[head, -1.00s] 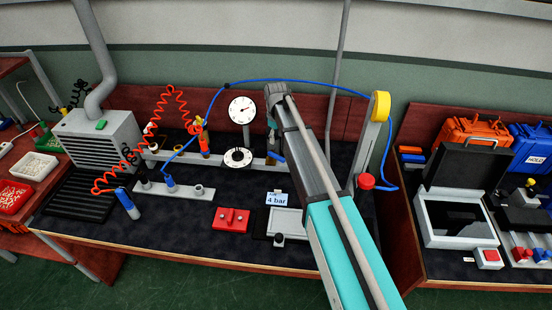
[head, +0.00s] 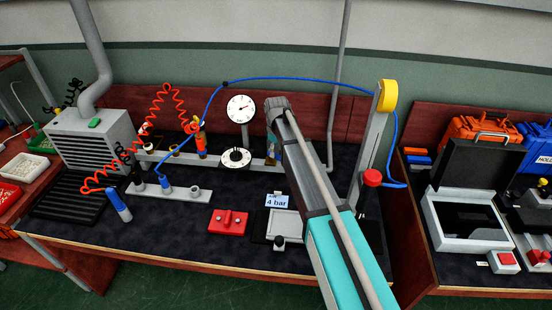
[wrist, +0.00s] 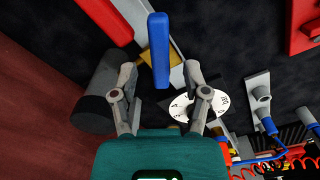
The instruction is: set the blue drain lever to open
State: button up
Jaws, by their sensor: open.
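The blue drain lever (wrist: 159,48) stands out as a long flat bar in the wrist view. It crosses a brass-coloured valve body (wrist: 146,56) on a grey rail. My gripper (wrist: 160,76) is open, with one finger on each side of the lever's lower end. A gap shows beside the lever on both sides, and I cannot tell any contact. In the head view my arm covers most of the valve area, and the lever is not clear there.
A dark grey cylinder (wrist: 90,100) lies close to the left finger. A white dial (wrist: 190,106) lies beyond the right finger. In the head view a round gauge (head: 241,108) stands left of my arm, and a red-knobbed post (head: 371,178) stands right of it.

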jog(key=shift+f+b, duration=0.7)
jog(key=shift+f, duration=0.25)
grip_shut()
